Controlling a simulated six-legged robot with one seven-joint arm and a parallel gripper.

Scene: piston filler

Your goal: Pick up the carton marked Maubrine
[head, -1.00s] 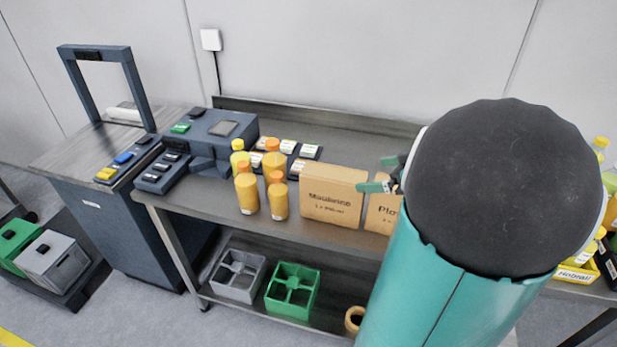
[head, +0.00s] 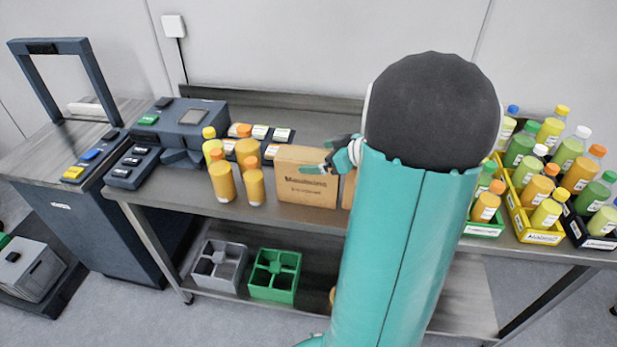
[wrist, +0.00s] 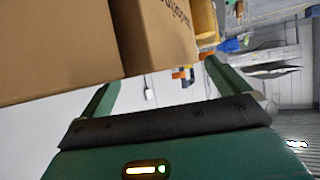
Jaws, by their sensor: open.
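The Maubrine carton (head: 307,194) is a brown box standing upright on the worktable, its printed front facing me. My gripper (head: 322,168) is open at the carton's upper right, and one green finger overlaps the carton's front in the head view. A second brown carton (head: 348,192) stands just to the right, mostly hidden behind my arm. In the wrist view, brown carton faces (wrist: 60,45) fill the upper left, one with partly visible print. The two green fingers of my gripper (wrist: 158,88) are spread apart below, with nothing seen between them.
Several orange and yellow bottles (head: 222,180) stand just left of the carton. Bottle-filled crates (head: 541,238) are at the table's right end. A dark machine (head: 193,127) is at the left. Grey (head: 219,270) and green (head: 274,277) crates sit on the lower shelf.

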